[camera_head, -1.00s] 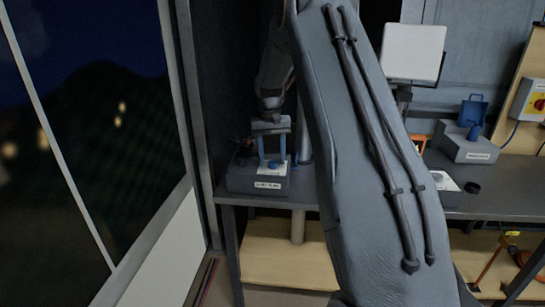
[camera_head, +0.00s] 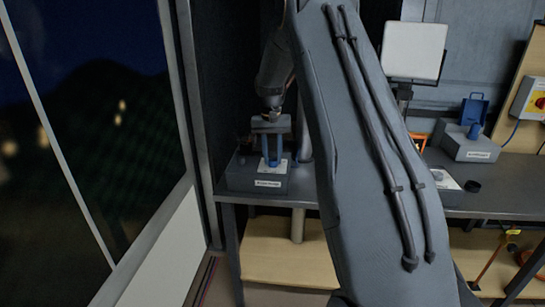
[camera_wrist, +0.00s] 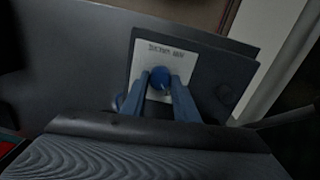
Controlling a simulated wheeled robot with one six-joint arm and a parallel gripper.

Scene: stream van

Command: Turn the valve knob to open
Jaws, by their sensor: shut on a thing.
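The valve knob (camera_wrist: 160,76) is a small round blue knob on a white labelled plate (camera_wrist: 143,62) on top of a grey box. In the wrist view my gripper (camera_wrist: 162,84) is shut on the knob, with one blue finger on each side of it. In the head view my gripper (camera_head: 272,160) points straight down onto the grey valve box (camera_head: 240,182) on the bench at the left. There the fingers hide most of the knob. The print on the box's front label is too small to read surely.
The grey bench (camera_head: 455,203) runs to the right. It bears a second grey box (camera_head: 468,149) with a blue knob, a white card (camera_head: 444,181) and a small dark round piece (camera_head: 472,186). A window (camera_head: 90,130) lies close at the left. My own arm blocks the middle.

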